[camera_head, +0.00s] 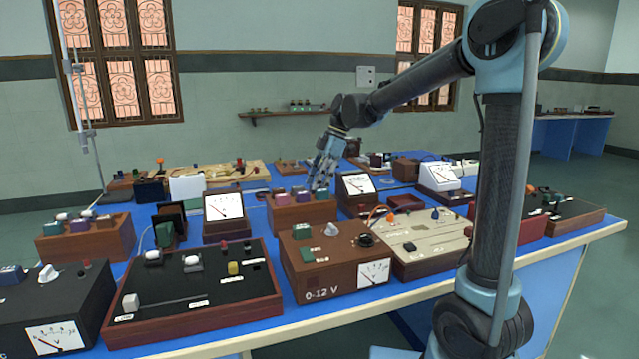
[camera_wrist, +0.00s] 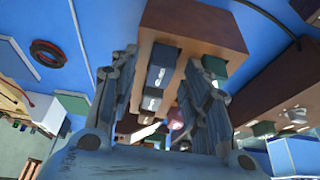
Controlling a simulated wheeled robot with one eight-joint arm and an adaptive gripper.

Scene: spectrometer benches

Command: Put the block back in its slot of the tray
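My gripper (camera_head: 319,184) is just above the tray's right part, pointing down. In the wrist view its fingers (camera_wrist: 162,60) are spread, with gaps on both sides of a dark slate block (camera_wrist: 162,66) seen between them. A green block (camera_wrist: 214,67) sits beside the right finger, partly covered by it. The tray (camera_wrist: 195,22) lies beyond the fingertips. Which slot is empty is hard to see.
A similar wooden tray (camera_head: 88,240) with several blocks stands at the left. A 0-12 V box (camera_head: 330,268) stands in front of the middle tray, and meters (camera_head: 224,208) (camera_head: 356,186) flank it. Blue bench shows in small gaps.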

